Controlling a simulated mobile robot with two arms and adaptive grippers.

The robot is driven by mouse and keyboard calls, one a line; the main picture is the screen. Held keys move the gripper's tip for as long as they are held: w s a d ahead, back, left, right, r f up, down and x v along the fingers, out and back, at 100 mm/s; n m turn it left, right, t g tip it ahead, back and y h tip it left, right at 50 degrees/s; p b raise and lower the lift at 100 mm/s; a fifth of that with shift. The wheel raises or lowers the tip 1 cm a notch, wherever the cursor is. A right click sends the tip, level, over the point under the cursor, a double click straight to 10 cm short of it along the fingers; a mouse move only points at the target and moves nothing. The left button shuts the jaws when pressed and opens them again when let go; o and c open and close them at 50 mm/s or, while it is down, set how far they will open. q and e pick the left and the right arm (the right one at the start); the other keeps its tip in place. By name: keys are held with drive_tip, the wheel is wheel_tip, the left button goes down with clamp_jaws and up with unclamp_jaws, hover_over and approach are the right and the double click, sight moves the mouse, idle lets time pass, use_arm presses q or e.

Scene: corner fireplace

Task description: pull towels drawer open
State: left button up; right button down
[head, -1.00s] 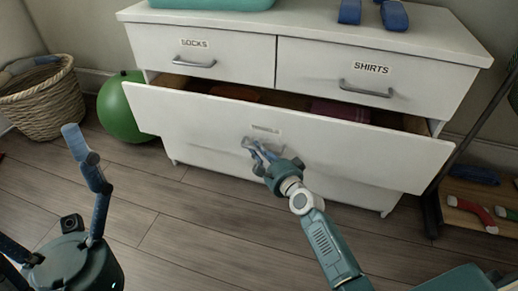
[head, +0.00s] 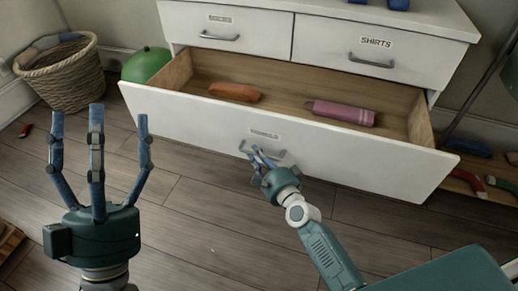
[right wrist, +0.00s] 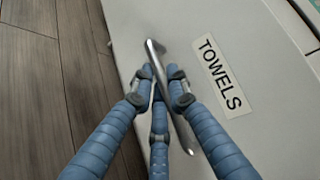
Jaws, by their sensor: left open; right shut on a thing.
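The towels drawer (head: 300,142) is the wide lower drawer of a white dresser and stands far open in the head view. Inside lie a rolled orange towel (head: 234,92) and a rolled pink towel (head: 341,112). My right gripper (head: 259,158) is at the drawer front, shut on its metal handle. In the right wrist view the blue fingers close around the handle (right wrist: 183,128), beside the TOWELS label (right wrist: 222,75). My left gripper (head: 97,125) is open and empty, fingers up, left of the drawer and apart from it.
The SOCKS drawer (head: 222,30) and SHIRTS drawer (head: 378,52) above are shut. A wicker basket (head: 62,75) and a green ball (head: 146,64) stand at the left. A low wooden shelf (head: 463,180) with small items is at the right. The wood floor in front is mostly clear.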

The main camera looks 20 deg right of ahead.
use_arm(q)
drive_tip(key=shift+w+f, duration=0.3)
drive_tip(key=shift+f, duration=0.05)
use_arm(e)
drive_tip(key=shift+s+a, duration=0.15)
drive_tip(key=shift+s, duration=0.1)
drive_tip(key=c, duration=1.9)
unclamp_jaws()
drive_tip(key=shift+c, duration=0.2)
drive_tip(key=v, duration=1.2)
